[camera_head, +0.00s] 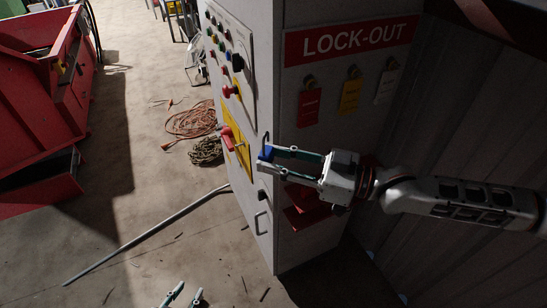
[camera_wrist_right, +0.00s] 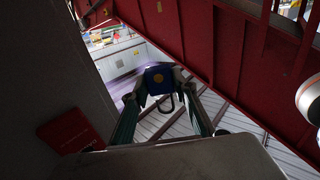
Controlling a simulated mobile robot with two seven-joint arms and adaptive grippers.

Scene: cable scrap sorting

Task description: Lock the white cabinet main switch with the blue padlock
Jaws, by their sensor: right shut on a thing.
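The white cabinet (camera_head: 262,197) stands in the middle of the head view. Its main switch, a red handle (camera_head: 227,136) on a yellow plate (camera_head: 242,160), is on the left-facing panel. My right gripper (camera_head: 267,153) is shut on the blue padlock (camera_head: 264,153), beside the cabinet corner and to the right of the switch. The padlock is apart from the switch in the picture. The right wrist view shows the padlock (camera_wrist_right: 158,77) between the fingertips, its dark shackle pointing down there. My left gripper (camera_head: 184,295) shows only its fingertips at the bottom edge, spread apart and empty.
Buttons fill the upper panel (camera_head: 229,55). Red bins (camera_head: 40,100) stand left.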

